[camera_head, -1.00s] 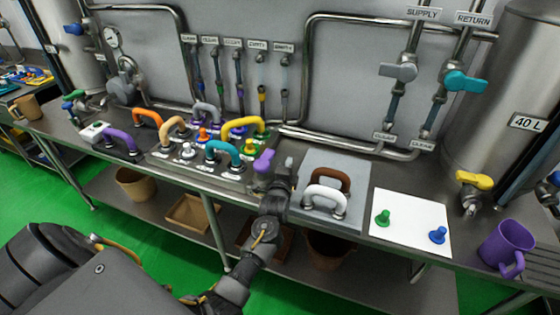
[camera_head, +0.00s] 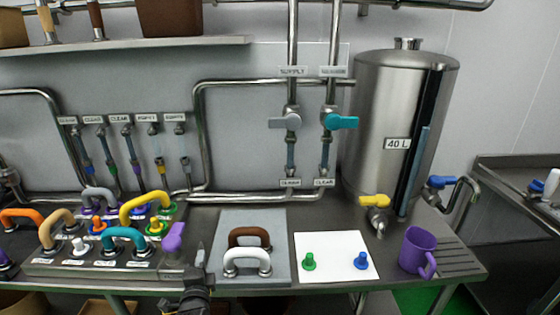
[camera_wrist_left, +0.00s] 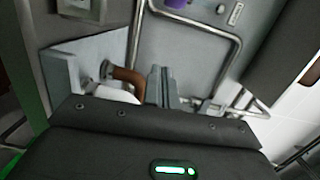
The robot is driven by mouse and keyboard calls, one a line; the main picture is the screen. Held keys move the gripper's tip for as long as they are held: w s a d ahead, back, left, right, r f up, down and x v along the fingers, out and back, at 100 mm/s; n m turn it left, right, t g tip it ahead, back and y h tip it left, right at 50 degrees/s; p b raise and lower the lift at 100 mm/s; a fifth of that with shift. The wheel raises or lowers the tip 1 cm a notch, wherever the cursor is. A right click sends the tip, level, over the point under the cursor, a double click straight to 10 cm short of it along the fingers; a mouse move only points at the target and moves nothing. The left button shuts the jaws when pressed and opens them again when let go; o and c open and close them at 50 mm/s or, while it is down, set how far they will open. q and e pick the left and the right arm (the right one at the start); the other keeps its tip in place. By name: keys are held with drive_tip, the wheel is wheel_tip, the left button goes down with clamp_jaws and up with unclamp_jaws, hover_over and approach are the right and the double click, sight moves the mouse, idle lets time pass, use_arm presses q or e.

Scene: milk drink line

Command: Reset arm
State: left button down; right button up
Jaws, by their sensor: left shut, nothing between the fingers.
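My left gripper (camera_head: 200,256) is at the front edge of the counter in the head view, its fingers shut and empty. It points up just left of a grey board (camera_head: 270,222) that carries a brown handle (camera_head: 250,232) and a white handle (camera_head: 247,254). A purple valve handle (camera_head: 175,238) is close on its left. In the left wrist view the closed fingers (camera_wrist_left: 162,86) show beside the brown handle (camera_wrist_left: 129,75). My right gripper is in no view.
A rack of coloured handles (camera_head: 90,258) stands left. A white sheet (camera_head: 336,244) holds a green knob (camera_head: 309,262) and a blue knob (camera_head: 361,261). A purple mug (camera_head: 418,252) and a steel tank (camera_head: 382,140) stand right. Pipes line the back wall.

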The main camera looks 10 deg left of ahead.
use_arm(q)
drive_tip(key=s+d+f+n+g+h, duration=0.2)
drive_tip(key=s+f+n+g, duration=0.25)
drive_tip(key=s, duration=0.65)
drive_tip(key=s+d+f+n+g+h, duration=0.2)
drive_tip(key=s+f+n+g, duration=0.25)
drive_tip(key=s, duration=0.65)
drive_tip(key=s+d+f+n+g+h, duration=0.25)
drive_tip(key=s+f+g, duration=0.2)
drive_tip(key=s, duration=0.55)
wheel_tip(320, 180, down, 28)
drive_tip(key=s+g, duration=0.2)
drive_tip(key=s, duration=0.1)
drive_tip(key=s+a+f, duration=0.3)
drive_tip(key=s+f, duration=0.9)
drive_tip(key=s, duration=0.3)
drive_tip(key=shift+a+f+y, duration=0.25)
drive_tip(key=shift+f+y, duration=0.1)
drive_tip(key=shift+y, duration=0.1)
